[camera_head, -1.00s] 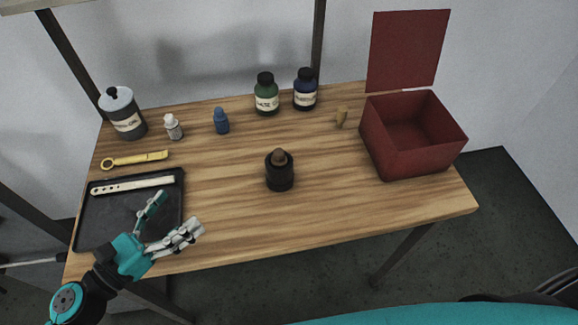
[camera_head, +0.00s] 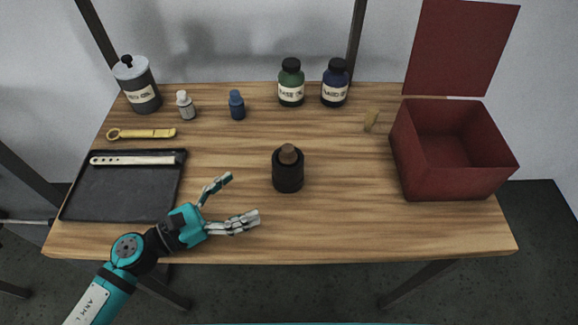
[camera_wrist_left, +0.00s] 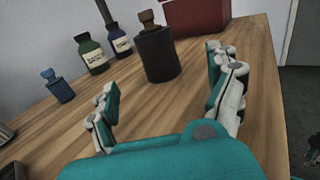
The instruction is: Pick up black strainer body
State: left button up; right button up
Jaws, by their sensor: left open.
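The black strainer body (camera_head: 288,176) stands upright near the middle of the wooden table, with a brown plug-like piece (camera_head: 288,154) in its top. In the left wrist view the strainer body (camera_wrist_left: 157,56) stands ahead, beyond the fingers and between them. My left gripper (camera_head: 244,200) is open and empty. It is to the left of and nearer the front edge than the strainer body, apart from it. In the left wrist view its two fingers (camera_wrist_left: 170,95) are spread wide. My right gripper is not in view.
A black tray (camera_head: 120,200) with a pale strip lies at left. Green (camera_head: 291,85) and blue (camera_head: 335,85) bottles stand at the back. An open red box (camera_head: 455,175) is at right. Table around the strainer is clear.

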aim_at(274, 173)
pick_arm(q)
jog(key=p+x, duration=0.2)
jog(key=x, duration=0.5)
jog(key=shift+r, duration=0.2)
jog(key=shift+w+d+f+p, duration=0.1)
jog(key=shift+w+d+p, duration=0.2)
jog(key=shift+d+p, duration=0.1)
jog(key=shift+w+d, duration=0.2)
jog(key=shift+w, duration=0.05)
jog(key=p+x, duration=0.2)
jog(key=x, duration=0.1)
jog(key=shift+w+d, duration=0.2)
jog(key=shift+w, duration=0.2)
jog(key=shift+w+d, duration=0.25)
jog(key=shift+d, duration=0.1)
jog(key=shift+s, duration=0.1)
